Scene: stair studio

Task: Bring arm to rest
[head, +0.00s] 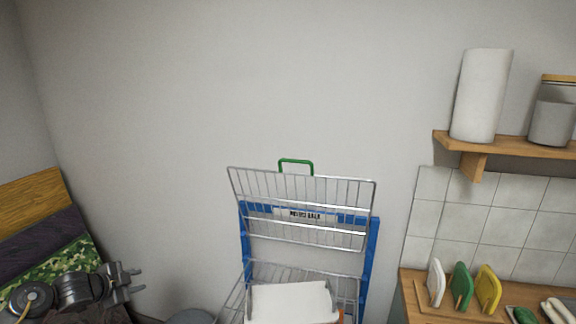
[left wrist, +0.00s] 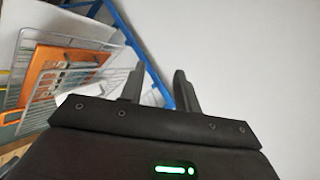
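My left gripper (head: 132,281) is at the lower left of the head view, its fingers pointing right toward the wire rack. The left wrist view shows its two dark fingers (left wrist: 158,92) apart, with nothing between them. It is clear of the rack and touches nothing that I can see. My right gripper is in neither view.
A wire rack with a blue frame (head: 372,262) stands against the wall, holding a white item (head: 290,302). An orange item (left wrist: 50,75) shows inside it. A wooden counter (head: 420,308) is at right, below a shelf (head: 500,147). A camouflage cloth (head: 62,262) lies at left.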

